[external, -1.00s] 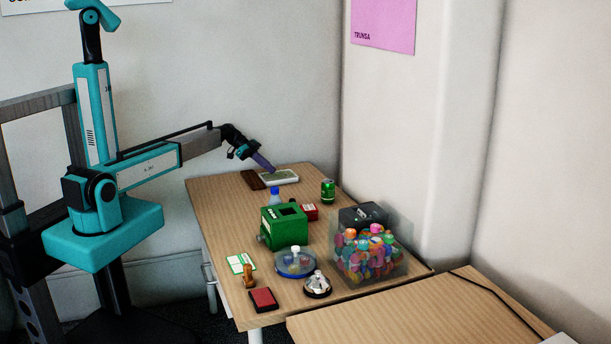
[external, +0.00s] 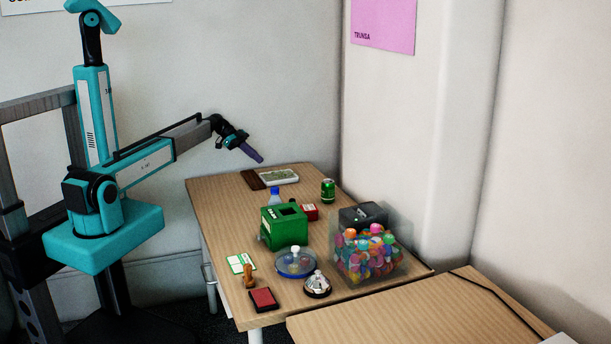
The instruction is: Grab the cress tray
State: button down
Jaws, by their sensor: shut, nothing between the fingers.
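The cress tray, a small white-rimmed tray with a grey-green top (external: 281,177), lies flat at the far end of the wooden table. My gripper (external: 257,157) is above and to the left of the tray, apart from it. Its purple fingers point down and to the right, and they are shut with nothing between them.
A dark brown flat block (external: 252,180) lies beside the tray on its left. A green can (external: 328,190), a blue-capped bottle (external: 275,196) and a green box (external: 284,228) stand nearer. A clear bin of colourful items (external: 368,255) stands at the right. The table's left side (external: 222,205) is clear.

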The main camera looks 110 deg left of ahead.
grip_release()
dwell(0.3)
jog(key=shift+w, duration=0.1)
jog(key=shift+w+r+n+g+p, duration=0.1)
jog(key=shift+w+n+g+p, duration=0.25)
jog(key=shift+w, duration=0.3)
jog(key=w+r+n+g+h+p, duration=0.1)
jog(key=w+r+n+g+p, duration=0.1)
jog(key=w+n+g+p, duration=0.3)
notch_tip(320, 180, up, 6)
jog(key=n+g+y, duration=0.1)
jog(key=n+g, duration=0.2)
jog(key=g, duration=0.2)
send_over(279, 176)
jog(key=shift+f+p, duration=0.35)
jog(key=shift+f, duration=3.95)
jog(key=shift+f, duration=0.1)
